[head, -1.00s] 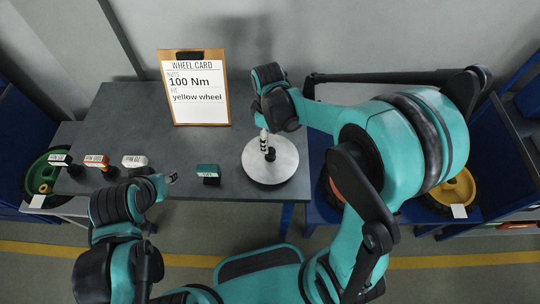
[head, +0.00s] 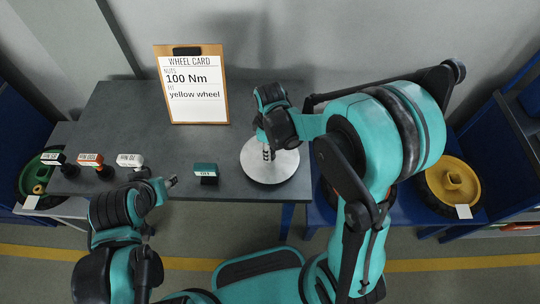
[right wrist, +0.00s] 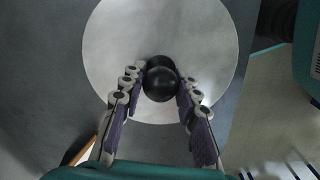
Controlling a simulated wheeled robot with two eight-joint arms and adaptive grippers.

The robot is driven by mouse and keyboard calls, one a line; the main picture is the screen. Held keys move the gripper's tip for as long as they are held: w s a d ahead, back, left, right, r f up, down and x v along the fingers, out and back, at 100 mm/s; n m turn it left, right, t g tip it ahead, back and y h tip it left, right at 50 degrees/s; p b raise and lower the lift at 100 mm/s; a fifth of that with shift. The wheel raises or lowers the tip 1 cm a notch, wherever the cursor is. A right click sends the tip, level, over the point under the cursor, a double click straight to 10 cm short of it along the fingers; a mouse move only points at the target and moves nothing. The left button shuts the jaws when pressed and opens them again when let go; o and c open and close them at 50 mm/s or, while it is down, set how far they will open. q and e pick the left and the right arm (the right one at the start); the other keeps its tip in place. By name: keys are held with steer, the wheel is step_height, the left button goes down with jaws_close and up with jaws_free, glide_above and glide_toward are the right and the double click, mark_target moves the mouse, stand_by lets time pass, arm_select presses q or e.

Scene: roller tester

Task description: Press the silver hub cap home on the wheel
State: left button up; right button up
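A round, pale silver disc (head: 282,174) lies flat at the right of the grey table, and it fills the middle of the right wrist view (right wrist: 205,35). A black ball-shaped knob (right wrist: 160,84) stands up at its centre. I cannot tell the cap from any wheel under it. My right gripper (head: 268,154) points down over the disc. Its fingers stand on both sides of the knob in the right wrist view (right wrist: 163,75); whether they press on it is unclear. My left gripper (head: 172,181) hangs at the table's front edge, apart from everything; its finger gap is too small to read.
A wheel card (head: 196,96) stands at the back, reading 100 Nm and yellow wheel. Several labelled tools (head: 90,160) stand at the left, a teal block (head: 205,170) at the front. A green wheel (head: 36,175) lies far left, a yellow wheel (head: 450,178) right.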

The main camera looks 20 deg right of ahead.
jaws_close()
steer(key=shift+r, duration=0.5)
steer(key=r, duration=0.1)
steer(key=r+p, duration=0.2)
steer(key=r, duration=0.1)
steer(key=shift+s, duration=0.3)
steer(key=s+d+r+p, duration=0.2)
steer(key=s+r+p, duration=0.2)
steer(key=s, duration=0.6)
step_height(320, 180, up, 2)
steer(key=shift+s+d, duration=0.3)
steer(key=shift+s, duration=0.1)
